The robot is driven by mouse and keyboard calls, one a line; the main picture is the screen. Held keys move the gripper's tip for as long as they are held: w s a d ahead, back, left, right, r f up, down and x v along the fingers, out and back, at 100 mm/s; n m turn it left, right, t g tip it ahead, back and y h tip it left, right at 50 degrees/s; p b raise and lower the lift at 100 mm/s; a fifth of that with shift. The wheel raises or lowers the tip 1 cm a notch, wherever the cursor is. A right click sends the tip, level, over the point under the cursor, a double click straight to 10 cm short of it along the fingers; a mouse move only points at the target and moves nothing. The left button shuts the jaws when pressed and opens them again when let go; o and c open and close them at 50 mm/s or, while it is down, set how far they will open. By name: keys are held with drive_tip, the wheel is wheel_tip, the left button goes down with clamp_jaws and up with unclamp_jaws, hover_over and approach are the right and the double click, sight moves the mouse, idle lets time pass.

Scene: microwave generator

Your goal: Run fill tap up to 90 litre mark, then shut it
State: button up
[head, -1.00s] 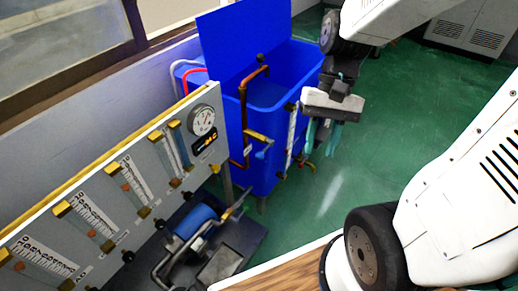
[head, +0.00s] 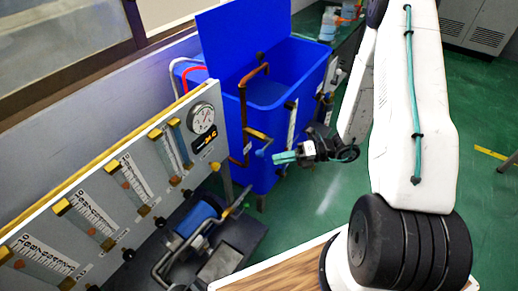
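The blue tank (head: 262,178) stands open at the top, with a flat darker surface (head: 268,94) inside that looks like water. A copper fill pipe (head: 244,115) runs up its near side and bends over the rim. A brass tap with a blue lever (head: 261,153) sits low on this pipe. A white level scale (head: 292,122) is on the tank's side; its marks are too small to read. My gripper (head: 277,157) points left, its teal fingertips just right of the blue lever. I cannot tell whether they touch it or how far apart they are.
A grey panel (head: 125,185) with flow gauges and a round dial (head: 201,117) stands at the left. A blue pump (head: 196,218) sits on a dark base below it. Other fittings (head: 328,90) are on the tank's right side.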

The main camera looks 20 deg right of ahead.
sight(265, 148)
drive_tip(key=w+d+f+m+t+h, duration=0.1)
drive_tip(key=w+d+m+t, duration=0.1)
drive_tip(key=w+m+t, duration=0.45)
drive_tip(key=w+a+f+m+g, duration=0.1)
drive_tip(key=w+a+g, duration=0.1)
drive_tip(key=a, duration=0.4)
drive_tip(key=shift+w+f+m+g, duration=0.3)
drive_tip(key=shift+f+m+g, duration=0.05)
clamp_jaws()
